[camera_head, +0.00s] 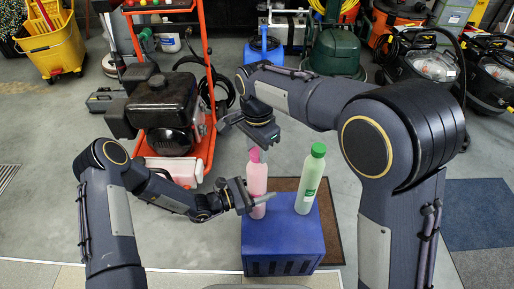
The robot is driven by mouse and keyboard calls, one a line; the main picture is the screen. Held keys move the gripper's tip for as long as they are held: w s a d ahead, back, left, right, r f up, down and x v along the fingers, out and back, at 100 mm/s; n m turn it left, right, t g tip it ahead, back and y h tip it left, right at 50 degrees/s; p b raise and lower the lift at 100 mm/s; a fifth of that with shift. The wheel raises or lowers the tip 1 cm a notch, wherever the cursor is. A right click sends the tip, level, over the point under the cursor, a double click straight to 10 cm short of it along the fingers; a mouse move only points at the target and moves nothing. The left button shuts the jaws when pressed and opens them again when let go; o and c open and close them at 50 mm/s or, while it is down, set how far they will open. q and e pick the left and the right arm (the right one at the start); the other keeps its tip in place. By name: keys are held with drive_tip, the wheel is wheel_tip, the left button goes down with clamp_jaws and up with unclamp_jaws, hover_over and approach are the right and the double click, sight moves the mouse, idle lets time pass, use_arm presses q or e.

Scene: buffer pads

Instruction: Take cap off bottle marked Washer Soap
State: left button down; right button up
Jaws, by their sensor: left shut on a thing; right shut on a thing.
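A pink bottle (257,180) stands upright on a blue crate-like stand (283,246). My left gripper (259,200) is shut on its lower body. A darker pink cap (256,155) is at the bottle's top. My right gripper (255,146) comes from above and is shut on the cap; its fingertips are small and partly unclear. I cannot tell whether the cap is apart from the neck. A light green bottle (309,183) with a green cap (318,150) stands to the right on the same stand, not touched. No lettering is readable on either bottle.
A red pressure washer frame with a black engine (164,104) stands behind at left. A yellow mop bucket (50,45) is far left. A green machine (336,50) and black machines line the back. Brown (331,225) and blue mats lie on the grey floor.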

drive_tip(key=n, duration=1.4)
drive_tip(key=shift+n, duration=0.3)
drive_tip(key=n, duration=0.8)
drive_tip(key=shift+n, duration=0.3)
drive_tip(key=n, duration=0.3)
drive_tip(key=shift+r, duration=0.1)
drive_tip(key=n, duration=1)
drive_tip(key=shift+n, duration=0.4)
